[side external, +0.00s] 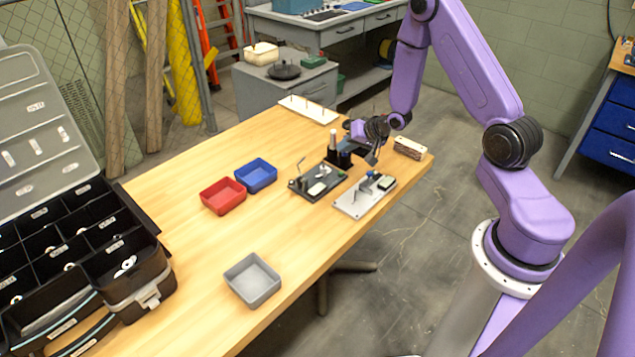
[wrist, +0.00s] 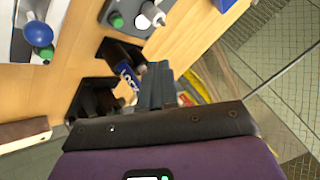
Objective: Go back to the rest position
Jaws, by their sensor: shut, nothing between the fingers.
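My gripper (side external: 372,158) hangs low over the far right part of the wooden table, beside a black stand with upright posts (side external: 340,155). In the wrist view my fingers (wrist: 158,85) are together with nothing held between them. A blue lettered tag (wrist: 128,76) and black blocks (wrist: 95,97) lie close to the fingers in that view. I cannot tell whether the fingers touch the stand. My arm reaches out over the table from the right.
A dark plate with parts (side external: 306,187) and a light plate with parts (side external: 350,203) lie near the gripper. A pegged white board (side external: 308,108) and a wooden block (side external: 410,147) are nearby.

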